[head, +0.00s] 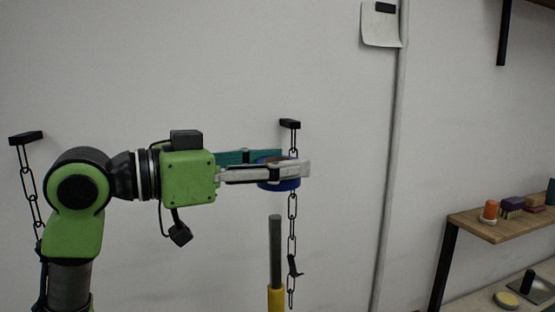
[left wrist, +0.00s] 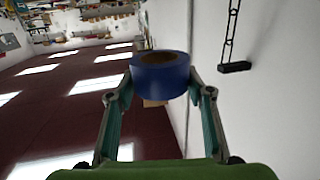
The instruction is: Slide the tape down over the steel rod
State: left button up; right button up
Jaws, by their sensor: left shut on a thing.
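A blue roll of tape (head: 287,186) is held level in the air in the head view. My left gripper (head: 290,166) comes in from the left and is shut on it, one finger on each side. The left wrist view also shows the tape (left wrist: 162,78), with its hole facing up. The steel rod (head: 275,243) stands upright below the tape, grey above a yellow lower part (head: 275,299). The tape is clear of the rod's top, with a gap between them. The rod's foot is out of the picture. My right gripper is not in view.
A dark chain (head: 292,222) hangs on the wall just right of the rod, close behind the tape as seen. Another chain (head: 30,190) hangs at the left. A wooden shelf (head: 485,228) with small things stands far right.

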pick_arm(q)
jog(key=f+b, duration=0.1)
jog(key=w+f+b, duration=0.1)
jog(key=f, duration=0.1)
jog(key=shift+w+a+f, duration=0.1)
jog(key=shift+w+f, duration=0.1)
jog(key=shift+f, duration=0.05)
jog(key=shift+s+f+b, duration=0.15)
jog(key=shift+f+b, duration=0.15)
jog(key=shift+b, duration=0.05)
jog(key=shift+f+b, duration=0.5)
jog(key=shift+f, duration=0.3)
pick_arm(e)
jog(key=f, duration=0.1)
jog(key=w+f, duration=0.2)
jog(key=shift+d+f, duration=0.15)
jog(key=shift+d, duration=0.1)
